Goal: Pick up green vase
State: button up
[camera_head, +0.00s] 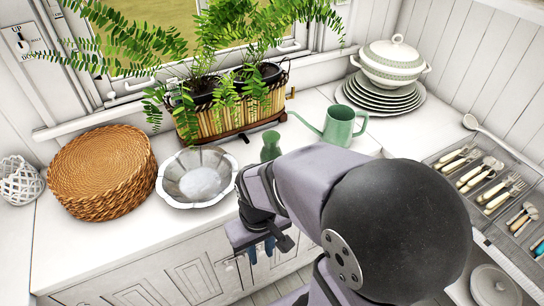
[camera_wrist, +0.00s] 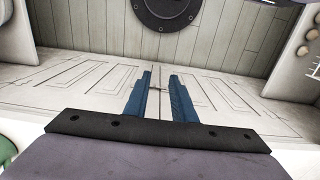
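The green vase (camera_head: 271,146) stands upright on the white counter, in front of the planter and right of the silver bowl. My arm hides part of its lower side. My gripper (camera_head: 261,250) is in front of the counter's front edge, nearer the camera than the vase and apart from it, with its blue fingers pointing down. In the wrist view my gripper (camera_wrist: 160,95) has its two blue fingers parallel with a clear, empty gap between them. A green shape (camera_wrist: 10,160) shows at the lower left there; I cannot tell if it is the vase.
The green watering can (camera_head: 341,124) stands right of the vase, and the fluted silver bowl (camera_head: 196,177) is on the left. The plant basket (camera_head: 225,122) is close behind. Woven mats (camera_head: 103,170) lie farther left. Plates with a tureen (camera_head: 385,92) and a cutlery tray (camera_head: 450,165) are right.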

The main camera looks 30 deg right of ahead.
jog(key=o, duration=1.1)
jog(key=shift+c, duration=0.2)
